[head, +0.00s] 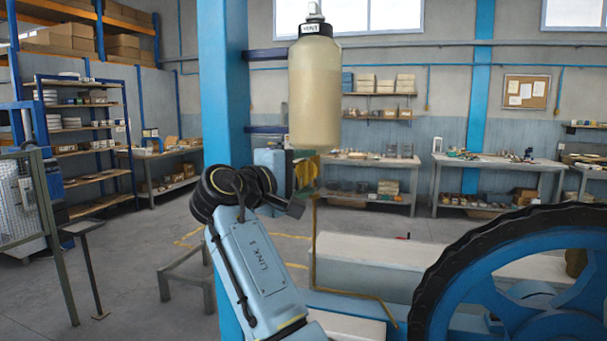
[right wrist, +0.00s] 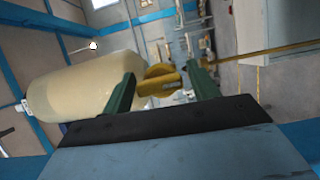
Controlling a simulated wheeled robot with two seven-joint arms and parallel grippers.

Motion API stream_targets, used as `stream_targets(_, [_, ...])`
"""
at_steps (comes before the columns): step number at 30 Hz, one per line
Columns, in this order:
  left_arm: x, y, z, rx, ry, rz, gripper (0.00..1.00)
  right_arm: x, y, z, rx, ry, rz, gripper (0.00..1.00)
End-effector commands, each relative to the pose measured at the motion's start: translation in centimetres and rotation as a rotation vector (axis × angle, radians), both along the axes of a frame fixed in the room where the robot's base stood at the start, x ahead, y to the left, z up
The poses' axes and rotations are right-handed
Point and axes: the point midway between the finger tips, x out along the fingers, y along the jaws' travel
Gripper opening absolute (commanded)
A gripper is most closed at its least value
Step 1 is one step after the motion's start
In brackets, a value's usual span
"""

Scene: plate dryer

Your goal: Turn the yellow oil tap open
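In the head view the tap (head: 306,172) is partly hidden by my right gripper (head: 297,182). In the right wrist view my right gripper (right wrist: 163,86) has its two green fingers apart, one on each side of the tap. A gap shows between the tap and the right-hand finger; contact at the left-hand finger is unclear. My left gripper is out of view.
A thin brass pipe (head: 313,240) runs down below the tap. A blue column (head: 224,90) stands left of the bottle. A large blue wheel with a dark rim (head: 440,262) stands at the right, beside a pale machine block (head: 375,262). Shelves and benches are far back.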

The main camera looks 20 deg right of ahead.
Motion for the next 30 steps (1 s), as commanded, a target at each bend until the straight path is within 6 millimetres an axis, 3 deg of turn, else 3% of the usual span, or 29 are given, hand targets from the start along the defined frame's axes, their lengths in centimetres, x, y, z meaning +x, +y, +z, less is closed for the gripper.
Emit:
stream_targets(10, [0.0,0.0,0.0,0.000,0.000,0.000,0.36,-0.1,0.1,0.1,-0.002,0.000,0.000,0.67])
stream_targets(14, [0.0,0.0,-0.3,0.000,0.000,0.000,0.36,-0.6,1.0,0.0,-0.003,-0.001,0.002,0.67])
stream_targets(30, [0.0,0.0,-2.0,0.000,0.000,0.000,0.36,-6.5,9.8,0.2,-0.004,-0.003,0.001,0.67])
